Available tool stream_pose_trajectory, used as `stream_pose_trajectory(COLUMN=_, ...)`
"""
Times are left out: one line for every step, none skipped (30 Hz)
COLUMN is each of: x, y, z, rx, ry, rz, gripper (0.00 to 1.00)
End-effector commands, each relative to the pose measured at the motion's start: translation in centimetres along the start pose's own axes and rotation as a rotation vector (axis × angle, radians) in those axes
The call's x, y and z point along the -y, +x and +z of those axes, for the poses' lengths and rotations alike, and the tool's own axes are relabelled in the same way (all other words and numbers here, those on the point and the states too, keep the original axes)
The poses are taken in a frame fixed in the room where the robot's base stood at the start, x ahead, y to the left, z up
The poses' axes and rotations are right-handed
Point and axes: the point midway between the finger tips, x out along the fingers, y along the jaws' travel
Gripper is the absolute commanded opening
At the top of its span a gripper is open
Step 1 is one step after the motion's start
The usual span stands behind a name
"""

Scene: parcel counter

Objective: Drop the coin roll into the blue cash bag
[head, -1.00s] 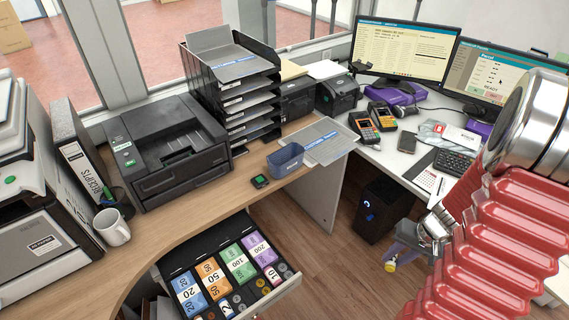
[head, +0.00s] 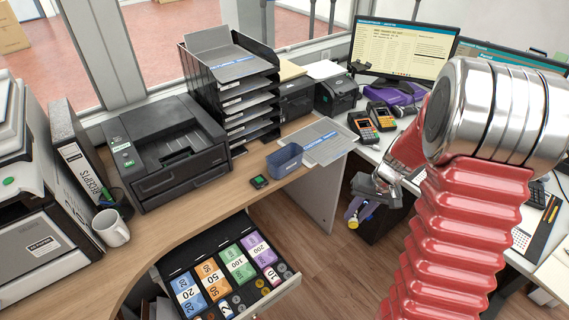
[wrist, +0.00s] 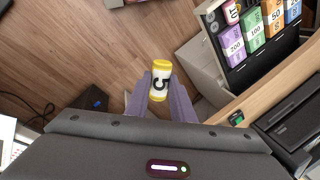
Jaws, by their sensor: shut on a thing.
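The coin roll, a small yellow and white cylinder, is held between the fingertips of my gripper (head: 361,213). In the head view its yellow end (head: 353,223) shows at the tips. In the wrist view the coin roll (wrist: 160,80) shows a black 5, with one purple-grey finger of my gripper (wrist: 160,98) on each side. My gripper is shut on it, in the air over the floor. The blue cash bag (head: 286,160) stands open-topped on the wooden counter near its front edge, left of my gripper in the head view. The wrist view does not show the bag.
An open cash drawer (head: 286,286) with banknotes and coins juts out below the counter; it also shows in the wrist view (wrist: 238,82). A small dark device (head: 260,182) lies left of the bag. A printer (head: 165,150) stands farther left.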

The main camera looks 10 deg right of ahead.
Motion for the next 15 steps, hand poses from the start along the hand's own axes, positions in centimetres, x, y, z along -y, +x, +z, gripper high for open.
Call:
stream_pose_trajectory(x=1.9, y=-0.2, z=-0.9, rx=0.007, ry=-0.035, rz=0.0, gripper=0.0)
stream_pose_trajectory(x=2.9, y=-0.3, z=-1.4, rx=0.011, ry=-0.052, rz=0.0, gripper=0.0)
stream_pose_trajectory(x=4.2, y=-0.5, z=-1.9, rx=0.018, ry=-0.075, rz=0.0, gripper=0.0)
stream_pose_trajectory(x=5.2, y=-0.6, z=-2.3, rx=0.022, ry=-0.091, rz=0.0, gripper=0.0)
stream_pose_trajectory(x=6.3, y=-0.7, z=-2.6, rx=0.029, ry=-0.108, rz=0.001, gripper=0.0)
stream_pose_trajectory(x=7.7, y=-0.9, z=-3.0, rx=0.034, ry=-0.13, rz=0.002, gripper=0.0)
stream_pose_trajectory(x=8.8, y=-1.0, z=-3.3, rx=0.04, ry=-0.146, rz=0.002, gripper=0.0)
stream_pose_trajectory(x=9.8, y=-1.1, z=-3.6, rx=0.044, ry=-0.162, rz=0.003, gripper=0.0)
stream_pose_trajectory(x=11.2, y=-1.3, z=-3.9, rx=0.051, ry=-0.184, rz=0.004, gripper=0.0)
stream_pose_trajectory(x=12.3, y=-1.4, z=-4.1, rx=0.056, ry=-0.2, rz=0.006, gripper=0.0)
stream_pose_trajectory(x=13.3, y=-1.5, z=-4.2, rx=0.061, ry=-0.216, rz=0.008, gripper=0.0)
stream_pose_trajectory(x=14.7, y=-1.7, z=-4.4, rx=0.068, ry=-0.235, rz=0.009, gripper=0.0)
stream_pose_trajectory(x=15.6, y=-1.8, z=-4.5, rx=0.071, ry=-0.247, rz=0.01, gripper=0.0)
stream_pose_trajectory(x=16.4, y=-1.9, z=-4.6, rx=0.075, ry=-0.259, rz=0.011, gripper=0.0)
stream_pose_trajectory(x=17.4, y=-2.0, z=-4.6, rx=0.08, ry=-0.273, rz=0.013, gripper=0.0)
